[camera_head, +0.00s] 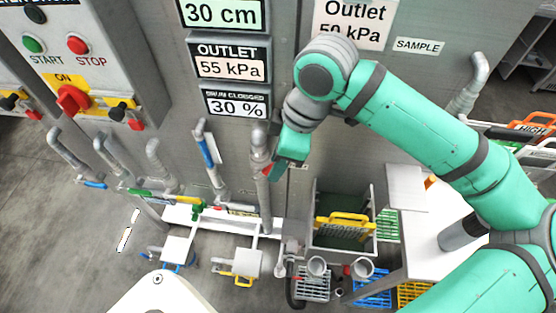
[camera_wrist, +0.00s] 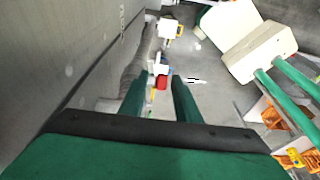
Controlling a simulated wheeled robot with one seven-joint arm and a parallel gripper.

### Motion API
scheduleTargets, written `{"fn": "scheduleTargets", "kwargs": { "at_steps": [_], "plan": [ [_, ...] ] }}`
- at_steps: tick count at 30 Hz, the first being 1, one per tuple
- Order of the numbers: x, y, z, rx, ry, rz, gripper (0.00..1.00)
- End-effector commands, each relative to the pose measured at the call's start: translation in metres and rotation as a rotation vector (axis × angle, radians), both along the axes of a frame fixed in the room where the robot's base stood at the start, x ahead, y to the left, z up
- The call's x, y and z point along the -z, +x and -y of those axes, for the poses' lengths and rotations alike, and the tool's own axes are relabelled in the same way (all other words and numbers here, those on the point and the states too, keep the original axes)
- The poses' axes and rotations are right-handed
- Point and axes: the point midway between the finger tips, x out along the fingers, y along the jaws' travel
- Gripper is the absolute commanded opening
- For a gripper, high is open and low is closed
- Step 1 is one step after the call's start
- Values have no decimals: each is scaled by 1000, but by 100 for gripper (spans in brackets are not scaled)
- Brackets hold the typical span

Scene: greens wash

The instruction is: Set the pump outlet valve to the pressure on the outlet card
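The outlet card (camera_head: 345,15) at the top of the head view reads "Outlet 50 kPa", its lower line partly covered by my arm. The outlet display (camera_head: 230,62) reads 55 kPa. My gripper (camera_head: 275,172) is at an upright grey pipe (camera_head: 266,205) in front of the panel. A small red part, perhaps a valve handle (camera_head: 267,169), shows on this pipe beside the fingers. In the wrist view my gripper (camera_wrist: 160,82) has its two green fingers apart, with a red part (camera_wrist: 161,83) showing in the gap. I cannot tell whether the fingers touch it.
Other pipes with a blue handle (camera_head: 209,148) and a green handle (camera_head: 140,192) stand to the left. The control panel has a red knob (camera_head: 73,98) set at ON. A grey basin with a yellow rack (camera_head: 343,222) is to the right. Open floor (camera_head: 50,240) lies left.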

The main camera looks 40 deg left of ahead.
Motion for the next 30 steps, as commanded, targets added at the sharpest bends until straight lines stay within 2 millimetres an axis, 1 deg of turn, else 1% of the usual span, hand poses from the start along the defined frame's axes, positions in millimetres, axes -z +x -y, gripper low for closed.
{"fn": "scheduleTargets", "kwargs": {
  "at_steps": [5,8,15,18,21,24,30],
  "plan": [
    [-10,2,1,-1,1,1,30],
    [-25,4,5,0,1,2,30],
    [-69,10,15,1,2,2,30],
    [-84,12,19,1,1,1,30],
    [-95,14,22,1,0,1,30],
    [-102,15,24,2,0,0,30],
    [-105,15,25,1,0,1,30]
  ]
}}
